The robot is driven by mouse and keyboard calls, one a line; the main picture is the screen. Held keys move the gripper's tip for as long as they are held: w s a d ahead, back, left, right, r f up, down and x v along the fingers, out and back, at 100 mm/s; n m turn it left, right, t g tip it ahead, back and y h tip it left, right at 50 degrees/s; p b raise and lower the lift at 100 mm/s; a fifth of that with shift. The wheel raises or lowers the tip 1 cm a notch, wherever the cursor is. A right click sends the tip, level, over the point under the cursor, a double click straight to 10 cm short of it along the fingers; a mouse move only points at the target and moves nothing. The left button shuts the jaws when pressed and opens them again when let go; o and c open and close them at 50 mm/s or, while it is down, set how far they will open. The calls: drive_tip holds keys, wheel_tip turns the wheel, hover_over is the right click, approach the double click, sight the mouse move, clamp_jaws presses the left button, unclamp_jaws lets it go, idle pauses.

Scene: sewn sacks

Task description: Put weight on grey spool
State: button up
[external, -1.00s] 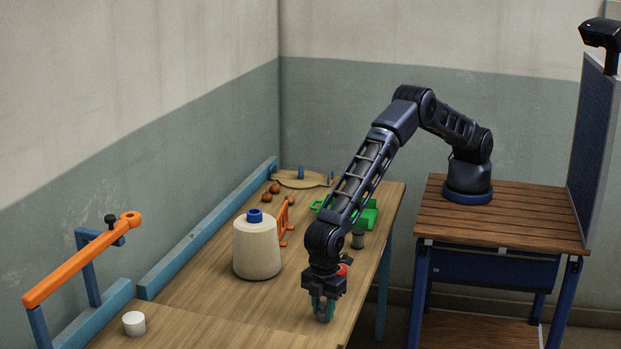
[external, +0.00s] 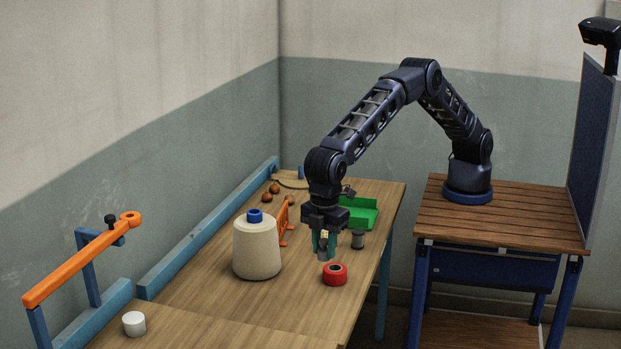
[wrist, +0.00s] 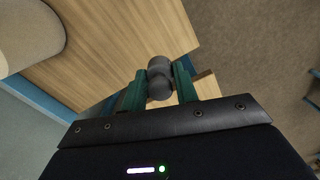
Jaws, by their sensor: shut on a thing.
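My gripper (external: 325,245) is shut on a small grey weight (external: 323,257) and holds it over the table, just behind the red spool. In the wrist view the weight (wrist: 159,87) shows as a rounded grey body with a second rounded part, between the teal fingers. The two look apart. I cannot make out the spool in the wrist view.
A red spool (external: 335,275) sits in front of my gripper. A large cream cone (external: 257,250) with a blue top stands left. A green tray (external: 362,213) is behind. An orange bar (external: 75,268) and a white cylinder (external: 134,324) are at front left.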

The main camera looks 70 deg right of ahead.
drive_tip(key=shift+r, duration=0.4)
drive_tip(key=shift+w+d+r, duration=0.1)
drive_tip(key=shift+d, duration=0.05)
drive_tip(key=w+d+r, duration=0.2)
drive_tip(key=d+r, duration=0.1)
drive_tip(key=d, duration=0.5)
drive_tip(key=w+d+r, duration=0.2)
drive_tip(key=d, duration=0.6)
hover_over(358, 231)
drive_tip(key=shift+n, duration=0.4)
wheel_tip(358, 231, down, 19)
drive_tip(key=shift+s+a+f, duration=0.1)
drive_tip(key=shift+a, duration=0.05)
drive_tip(key=o, duration=1.1)
drive_tip(key=shift+f, duration=0.1)
